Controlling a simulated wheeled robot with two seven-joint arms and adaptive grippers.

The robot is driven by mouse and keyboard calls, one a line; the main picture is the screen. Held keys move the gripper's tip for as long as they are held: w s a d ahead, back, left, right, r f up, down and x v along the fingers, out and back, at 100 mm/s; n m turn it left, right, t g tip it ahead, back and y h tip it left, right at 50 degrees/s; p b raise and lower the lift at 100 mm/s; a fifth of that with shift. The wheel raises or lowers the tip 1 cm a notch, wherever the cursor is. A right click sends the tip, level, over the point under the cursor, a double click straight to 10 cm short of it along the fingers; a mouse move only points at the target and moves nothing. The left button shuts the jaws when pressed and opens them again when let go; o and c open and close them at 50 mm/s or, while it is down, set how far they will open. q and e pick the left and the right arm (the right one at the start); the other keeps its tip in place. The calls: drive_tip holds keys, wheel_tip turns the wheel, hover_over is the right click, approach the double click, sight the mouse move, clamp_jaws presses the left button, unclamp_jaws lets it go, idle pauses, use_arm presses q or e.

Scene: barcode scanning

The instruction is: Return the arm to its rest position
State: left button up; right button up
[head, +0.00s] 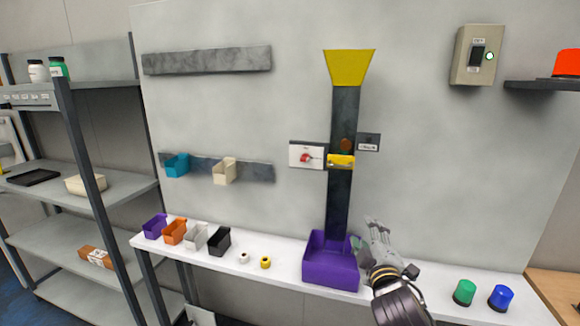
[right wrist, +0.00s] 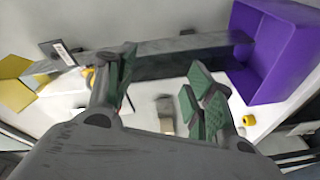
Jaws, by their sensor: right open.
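My right gripper (head: 376,238) is in the head view just right of the purple bin (head: 330,278), above the white table. In the right wrist view the right gripper (right wrist: 160,95) has its green-padded fingers spread apart with nothing between them. The purple bin (right wrist: 275,55) also shows there at the upper right. The dark vertical chute (head: 339,205) with a yellow funnel (head: 349,67) rises above the bin. My left gripper is not in the head view.
On the white table (head: 410,271) stand small bins, including an orange bin (head: 175,231) and a black bin (head: 219,241), at the left. A green button (head: 465,292) and a blue button (head: 501,297) are at the right. A grey shelf rack (head: 70,185) stands far left.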

drive_tip(key=s+d+f+m+g, duration=0.2)
drive_tip(key=s+f+m+g, duration=0.25)
drive_tip(key=f, duration=0.75)
drive_tip(key=s+f+m+g+y, duration=0.1)
drive_tip(key=s+f+m+g, duration=0.3)
drive_tip(key=s+f, duration=0.6)
drive_tip(key=s+f+m+g, duration=0.2)
drive_tip(key=s+f+g, duration=0.5)
drive_tip(key=s, duration=0.5)
drive_tip(key=s+f+b, duration=0.1)
drive_tip(key=s+f, duration=0.2)
drive_tip(key=f, duration=3.2)
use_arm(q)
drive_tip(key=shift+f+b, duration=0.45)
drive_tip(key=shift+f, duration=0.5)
use_arm(e)
drive_tip(key=s+d+f, duration=0.2)
drive_tip(key=s+f, duration=0.8)
drive_tip(key=s, duration=0.1)
drive_tip(key=s+d+f+g, duration=0.1)
drive_tip(key=s+d+f, duration=0.1)
drive_tip(key=s+f, duration=0.9)
drive_tip(key=shift+s+d, duration=0.15)
drive_tip(key=shift+s, duration=0.2)
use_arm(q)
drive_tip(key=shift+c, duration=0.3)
use_arm(e)
drive_tip(key=shift+n, duration=0.25)
